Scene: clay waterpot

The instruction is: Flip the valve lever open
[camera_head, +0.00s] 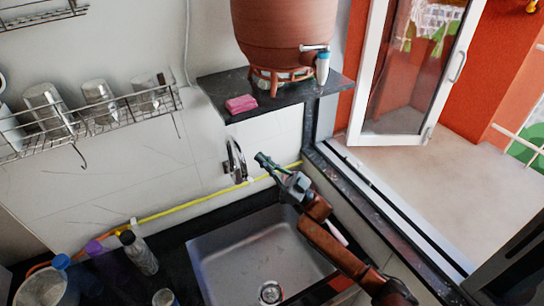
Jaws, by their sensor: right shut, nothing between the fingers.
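A brown clay waterpot (283,25) sits on a reddish stand (281,80) on the dark wall shelf; its top is cut off by the picture's edge. The pale valve lever (314,47) lies roughly level across the tap's top, pointing left. My right gripper (262,159) is shut and empty, well below and left of the tap, just right of the sink faucet in the picture. It is apart from the lever. My left gripper is out of view.
A pink sponge (241,104) lies on the dark shelf (210,87). Below are a curved faucet (235,158), a yellow hose (180,208) and a metal sink (215,262). Bottles (138,252) stand at lower left. An open window sash (365,75) is right of the pot.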

